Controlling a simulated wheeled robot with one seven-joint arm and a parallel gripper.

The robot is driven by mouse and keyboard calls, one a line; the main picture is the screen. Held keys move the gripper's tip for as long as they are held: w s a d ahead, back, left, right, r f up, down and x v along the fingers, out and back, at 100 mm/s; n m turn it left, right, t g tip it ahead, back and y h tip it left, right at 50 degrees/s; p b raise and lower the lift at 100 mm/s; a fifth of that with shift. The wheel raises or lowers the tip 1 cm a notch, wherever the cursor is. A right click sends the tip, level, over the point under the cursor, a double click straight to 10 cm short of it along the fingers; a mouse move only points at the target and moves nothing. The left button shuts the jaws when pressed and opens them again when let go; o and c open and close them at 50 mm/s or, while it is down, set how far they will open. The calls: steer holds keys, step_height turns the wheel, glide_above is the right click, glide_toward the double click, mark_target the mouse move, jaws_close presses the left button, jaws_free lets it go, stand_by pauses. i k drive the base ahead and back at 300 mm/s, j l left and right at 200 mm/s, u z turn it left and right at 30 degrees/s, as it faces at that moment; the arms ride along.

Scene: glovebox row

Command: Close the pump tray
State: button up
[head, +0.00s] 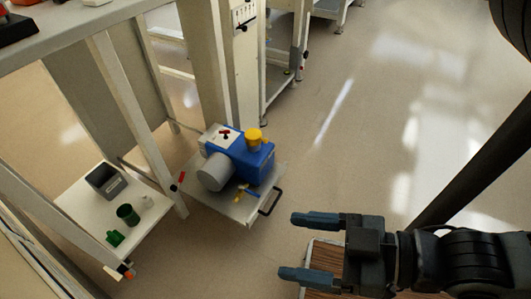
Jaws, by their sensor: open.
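The pump tray (228,207) is a pale sliding shelf that sticks out low from the frame of the bench row. It has a dark bar handle (270,202) on its front right edge. A blue pump (247,160) with a grey cylindrical motor (215,172) and a yellow cap stands on it. A small blue and yellow fitting lies near the tray's front. My gripper (285,246) is open and empty, its two fingers pointing left. It is to the right of and nearer than the tray, apart from the handle.
A low white shelf (88,212) at left carries a grey bin (106,180), a green cup (128,214) and other small items. White bench legs (135,118) stand beside the tray. A wooden surface (322,262) lies beneath my gripper. The floor (345,130) right of the tray is clear.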

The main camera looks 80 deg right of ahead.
mark_target(214, 175)
steer(key=k+l+z, duration=0.1)
steer(key=z, duration=0.25)
steer(key=k+l+z, duration=0.1)
steer(key=l+z, duration=0.25)
steer(key=k+l+z, duration=0.1)
steer(key=z, duration=0.25)
